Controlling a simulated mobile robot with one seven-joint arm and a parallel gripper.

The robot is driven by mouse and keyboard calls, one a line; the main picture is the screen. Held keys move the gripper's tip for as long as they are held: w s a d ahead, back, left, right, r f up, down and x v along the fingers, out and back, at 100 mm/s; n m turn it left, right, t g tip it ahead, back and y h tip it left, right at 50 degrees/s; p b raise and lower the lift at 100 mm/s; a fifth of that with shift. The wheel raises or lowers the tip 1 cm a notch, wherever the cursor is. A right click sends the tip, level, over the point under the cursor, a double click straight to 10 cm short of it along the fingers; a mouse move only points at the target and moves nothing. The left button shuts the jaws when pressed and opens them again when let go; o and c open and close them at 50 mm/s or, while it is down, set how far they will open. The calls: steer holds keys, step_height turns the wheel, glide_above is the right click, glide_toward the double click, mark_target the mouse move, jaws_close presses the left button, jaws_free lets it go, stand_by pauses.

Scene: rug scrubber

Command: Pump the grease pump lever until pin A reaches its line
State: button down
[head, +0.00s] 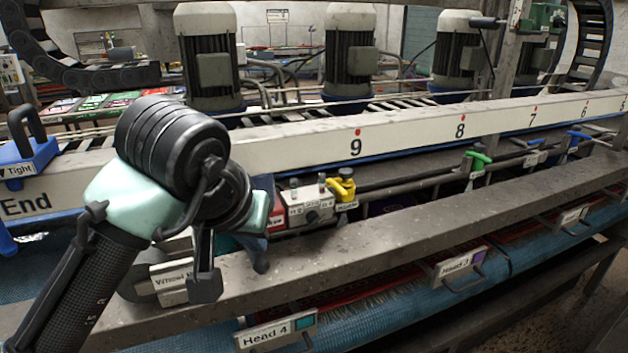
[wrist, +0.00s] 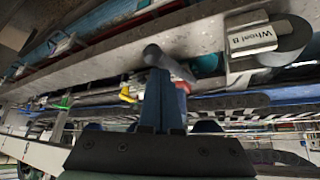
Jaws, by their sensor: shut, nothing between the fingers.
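My gripper (head: 257,240) reaches in from the left over the grey front rail. Its blue-grey fingers point down and are shut with nothing between them. In the wrist view my gripper (wrist: 159,75) also shows as two fingers side by side. A short grey rounded bar (wrist: 170,63) lies across the fingertips there; it may be the pump lever, and I cannot tell whether they touch it. A small white-and-red box (head: 306,203) with labels, possibly the grease pump, stands just right of the gripper, partly hidden by it. Pin A and its line cannot be made out.
A yellow clamp (head: 342,188) sits right of the box, a green clamp (head: 478,158) further right. The wheel labelled Wheel B (wrist: 287,40) is close to my gripper. The grey front rail (head: 400,215) runs below. Motors (head: 350,60) stand behind the numbered beam.

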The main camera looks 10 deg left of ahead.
steer(key=shift+r+p, duration=2.4)
steer(key=shift+r, duration=0.75)
